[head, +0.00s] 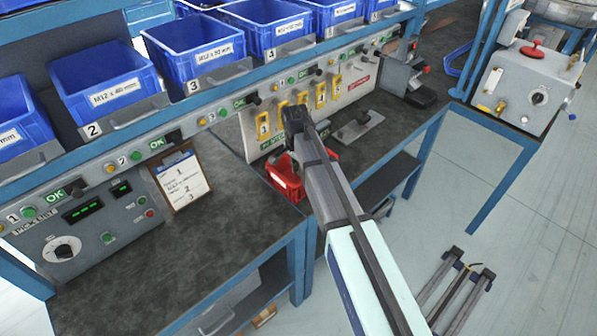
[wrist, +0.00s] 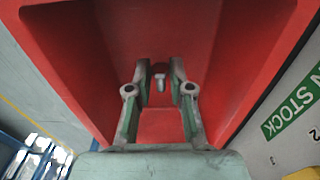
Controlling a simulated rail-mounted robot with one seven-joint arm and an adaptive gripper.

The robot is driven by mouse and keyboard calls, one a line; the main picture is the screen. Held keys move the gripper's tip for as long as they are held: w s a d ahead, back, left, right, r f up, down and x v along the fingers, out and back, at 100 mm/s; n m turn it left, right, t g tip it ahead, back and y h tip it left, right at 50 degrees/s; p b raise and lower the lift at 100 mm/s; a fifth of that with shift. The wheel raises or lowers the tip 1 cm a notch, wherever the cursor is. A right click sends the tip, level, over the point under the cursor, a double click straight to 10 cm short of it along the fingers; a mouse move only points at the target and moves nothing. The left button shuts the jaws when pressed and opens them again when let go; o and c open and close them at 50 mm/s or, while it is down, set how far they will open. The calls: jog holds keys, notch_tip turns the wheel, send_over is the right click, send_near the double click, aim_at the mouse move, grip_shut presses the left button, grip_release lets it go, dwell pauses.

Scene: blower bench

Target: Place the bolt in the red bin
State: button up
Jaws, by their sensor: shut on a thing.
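The red bin (head: 279,180) stands on the bench at the foot of the panel, partly hidden behind my arm. In the wrist view, the red bin (wrist: 75,55) fills most of the picture, with its inner walls around my gripper (wrist: 160,74). My gripper points into the bin and is shut on the bolt. The bolt (wrist: 159,82) is small and pale grey and shows between the fingertips. I cannot tell how far it is above the bin floor. In the head view, my arm hides the fingers and the bolt.
Several blue bins (head: 105,85) line the shelf above the bench. A clipboard (head: 181,178) leans on the panel left of the red bin. A metal plate with a knob (head: 357,127) lies to the right. The bench top (head: 185,255) at front left is clear.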

jog(key=shift+f, duration=0.75)
jog(key=shift+f, duration=0.2)
jog(key=o, duration=0.9)
jog(key=shift+c, duration=0.2)
notch_tip(320, 180, up, 12)
jog(key=b, duration=0.2)
jog(key=shift+s+a+r, duration=0.2)
jog(key=shift+a, duration=0.05)
